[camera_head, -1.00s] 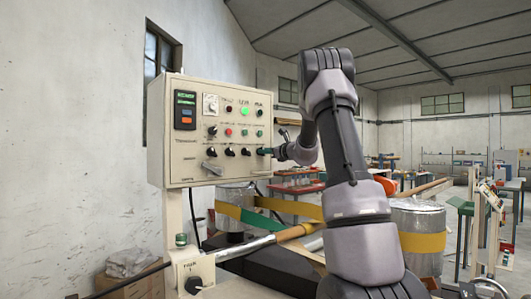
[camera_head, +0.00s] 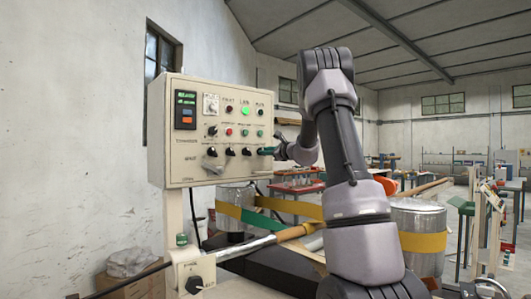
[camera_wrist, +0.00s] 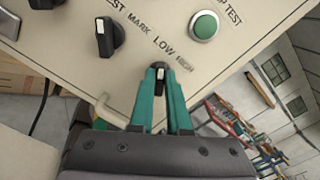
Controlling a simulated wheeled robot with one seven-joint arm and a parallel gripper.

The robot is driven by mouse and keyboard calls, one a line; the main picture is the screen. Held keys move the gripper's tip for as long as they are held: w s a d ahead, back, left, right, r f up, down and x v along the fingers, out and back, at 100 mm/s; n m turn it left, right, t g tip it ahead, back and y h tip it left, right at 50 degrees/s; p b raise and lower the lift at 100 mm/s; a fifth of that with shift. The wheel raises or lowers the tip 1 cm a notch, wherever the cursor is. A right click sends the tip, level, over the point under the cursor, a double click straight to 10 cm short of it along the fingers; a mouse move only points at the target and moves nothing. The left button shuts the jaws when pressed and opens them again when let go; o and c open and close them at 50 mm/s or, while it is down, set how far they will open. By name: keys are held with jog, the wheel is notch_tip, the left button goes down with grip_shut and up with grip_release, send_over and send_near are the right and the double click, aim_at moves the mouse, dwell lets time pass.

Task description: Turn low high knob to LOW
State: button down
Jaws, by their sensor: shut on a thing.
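The control panel (camera_head: 200,130) is a beige box with several knobs, buttons and a small display. In the wrist view, the low high knob (camera_wrist: 160,76) is black with a white mark and sits under the printed words LOW and HIGH. My gripper (camera_wrist: 161,72) has its green fingers closed around this knob, one on each side. The knob is mostly hidden between the fingertips. In the head view, my gripper (camera_head: 268,151) reaches the lower right edge of the panel from the right, and the knob is hidden there.
Another black knob (camera_wrist: 108,36) is close to the left of the fingers, and a green button (camera_wrist: 204,26) is above right. Metal drums with yellow bands (camera_head: 420,243) stand below right.

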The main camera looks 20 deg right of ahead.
jog(key=c, duration=0.9)
grip_release()
jog(key=v, duration=1)
jog(key=shift+s+d, duration=0.1)
jog(key=shift+s, duration=0.3)
